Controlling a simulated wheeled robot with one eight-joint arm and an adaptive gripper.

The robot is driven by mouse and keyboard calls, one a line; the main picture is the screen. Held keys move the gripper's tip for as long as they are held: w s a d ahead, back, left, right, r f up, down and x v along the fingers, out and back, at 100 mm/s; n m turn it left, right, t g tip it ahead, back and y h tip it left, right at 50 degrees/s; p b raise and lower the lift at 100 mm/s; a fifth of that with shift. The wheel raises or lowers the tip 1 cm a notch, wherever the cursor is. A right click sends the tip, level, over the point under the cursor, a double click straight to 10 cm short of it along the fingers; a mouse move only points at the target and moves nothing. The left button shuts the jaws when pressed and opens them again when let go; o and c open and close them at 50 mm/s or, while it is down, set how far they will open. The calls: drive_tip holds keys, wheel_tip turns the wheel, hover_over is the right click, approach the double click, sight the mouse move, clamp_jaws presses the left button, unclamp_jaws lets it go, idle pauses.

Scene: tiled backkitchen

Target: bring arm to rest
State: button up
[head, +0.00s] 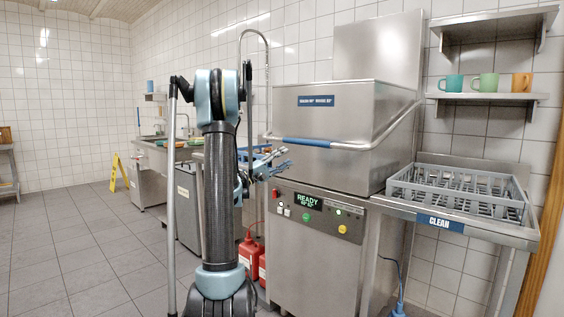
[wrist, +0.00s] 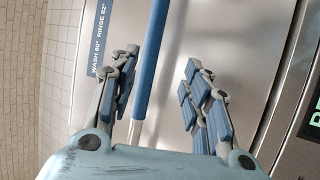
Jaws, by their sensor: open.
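My gripper (head: 281,162) is raised in front of the dishwasher at the middle of the head view. In the wrist view its two blue-padded fingers (wrist: 158,95) stand apart with nothing held between them. The blue handle bar (wrist: 151,60) of the dishwasher hood shows beyond the fingers, and I cannot tell whether any part touches it. My arm (head: 222,190) stands upright left of the dishwasher and hides part of the counter behind.
The dishwasher (head: 345,125) has its hood down and its panel reads READY. A grey rack (head: 455,190) sits on the clean-side table at right. Cups (head: 487,83) stand on a wall shelf. Open floor (head: 70,245) lies front left.

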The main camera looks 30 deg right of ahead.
idle(0.3)
drive_tip(key=s+a+f+n+t+y, duration=0.1)
drive_tip(key=s+a+f+y, duration=0.6)
drive_tip(key=a, duration=0.7)
drive_tip(key=s+a+f+n+t+y, duration=0.2)
drive_tip(key=s+a+f+t+y, duration=0.1)
drive_tip(key=s+a+f+y, duration=0.5)
drive_tip(key=s+a+f+n+t+y, duration=0.1)
drive_tip(key=s+a+f+y, duration=0.6)
drive_tip(key=a, duration=1.5)
drive_tip(key=s+f+t, duration=0.1)
drive_tip(key=s+f, duration=0.4)
drive_tip(key=f, duration=0.1)
drive_tip(key=shift+f+y, duration=0.15)
drive_tip(key=shift+y, duration=0.15)
